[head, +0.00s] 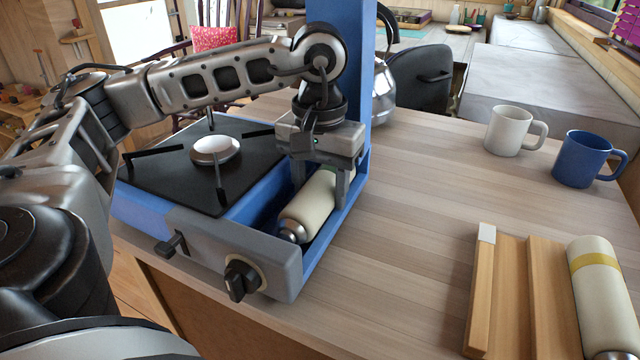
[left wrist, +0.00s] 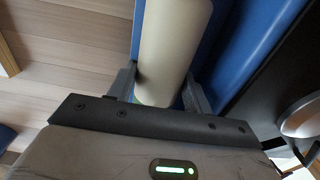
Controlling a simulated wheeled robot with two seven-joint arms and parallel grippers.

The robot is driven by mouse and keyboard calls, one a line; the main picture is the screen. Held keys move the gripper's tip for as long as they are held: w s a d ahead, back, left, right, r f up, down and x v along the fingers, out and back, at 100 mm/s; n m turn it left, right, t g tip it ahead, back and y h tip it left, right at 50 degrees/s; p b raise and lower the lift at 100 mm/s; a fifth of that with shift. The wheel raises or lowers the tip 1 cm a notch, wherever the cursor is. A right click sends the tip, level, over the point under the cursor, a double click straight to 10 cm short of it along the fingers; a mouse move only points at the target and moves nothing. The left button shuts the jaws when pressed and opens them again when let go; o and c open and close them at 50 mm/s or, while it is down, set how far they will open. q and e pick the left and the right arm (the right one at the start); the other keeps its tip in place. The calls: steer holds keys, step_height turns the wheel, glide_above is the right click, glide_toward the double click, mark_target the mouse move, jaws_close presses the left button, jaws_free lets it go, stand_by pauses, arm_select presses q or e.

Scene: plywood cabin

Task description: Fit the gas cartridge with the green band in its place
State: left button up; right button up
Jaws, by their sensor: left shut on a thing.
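The cream gas cartridge (head: 308,207) lies lengthwise in the open side bay of the blue camping stove (head: 240,254), its metal nose toward the front. My left gripper (head: 320,184) reaches down from above and is shut around the cartridge's rear part. In the left wrist view the cartridge (left wrist: 172,45) is between the two fingers (left wrist: 162,92), with a sliver of green band showing by them. The bay's blue lid (head: 341,70) stands upright. Whether the nose meets the socket cannot be told. My right gripper is not in view.
A wooden rack (head: 483,300) at the front right holds a cartridge with a yellow band (head: 597,290) and has an empty groove. A white mug (head: 508,132), a blue mug (head: 582,160) and a kettle (head: 383,92) stand behind. The counter between stove and rack is clear.

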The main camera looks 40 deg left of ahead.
arm_select(q)
steer(key=shift+f+b, duration=0.3)
steer(key=shift+b, duration=0.15)
stand_by(0.4)
steer(key=o, duration=0.8)
steer(key=o, duration=0.9)
steer(key=shift+o, duration=0.6)
